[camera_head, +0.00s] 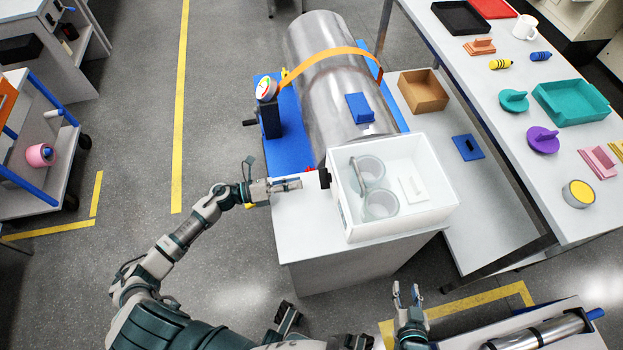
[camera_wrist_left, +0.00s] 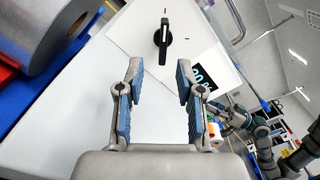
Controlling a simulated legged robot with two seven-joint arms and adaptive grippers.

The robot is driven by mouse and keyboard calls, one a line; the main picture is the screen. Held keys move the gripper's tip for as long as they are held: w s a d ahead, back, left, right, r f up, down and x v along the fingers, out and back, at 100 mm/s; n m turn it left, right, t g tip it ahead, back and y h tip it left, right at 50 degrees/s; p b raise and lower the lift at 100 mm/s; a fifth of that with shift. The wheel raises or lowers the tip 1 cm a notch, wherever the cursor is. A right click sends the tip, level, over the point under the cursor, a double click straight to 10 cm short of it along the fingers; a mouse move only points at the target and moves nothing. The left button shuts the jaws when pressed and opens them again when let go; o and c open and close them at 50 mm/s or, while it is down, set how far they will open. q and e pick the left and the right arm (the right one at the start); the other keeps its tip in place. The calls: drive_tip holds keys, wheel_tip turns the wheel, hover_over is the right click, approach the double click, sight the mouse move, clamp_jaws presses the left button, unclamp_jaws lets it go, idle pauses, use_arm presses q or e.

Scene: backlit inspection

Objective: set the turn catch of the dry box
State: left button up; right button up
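The dry box (camera_head: 349,212) is a white open-topped box on the grey-white cabinet; clear round vessels and a small white piece stand inside. Its black turn catch (camera_head: 325,178) is on its left wall. In the left wrist view the catch (camera_wrist_left: 162,34) lies ahead, its lever running roughly up and down the picture, near short dark marks on the white face. My left gripper (camera_head: 287,185) points at the catch from the left, apart from it. In the left wrist view its fingers (camera_wrist_left: 158,82) are spread and empty. My right gripper (camera_head: 407,292) is low, in front of the cabinet, open and empty.
A metal cylinder (camera_head: 328,75) with an orange strap lies on a blue stand behind the box, a gauge (camera_head: 266,89) beside it. A long table (camera_head: 510,80) with coloured pieces is at right. Cabinet top (camera_head: 297,232) left of the box is clear.

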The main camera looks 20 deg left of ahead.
use_arm(q)
drive_tip(key=shift+v, duration=1.95)
drive_tip(key=shift+f, duration=0.1)
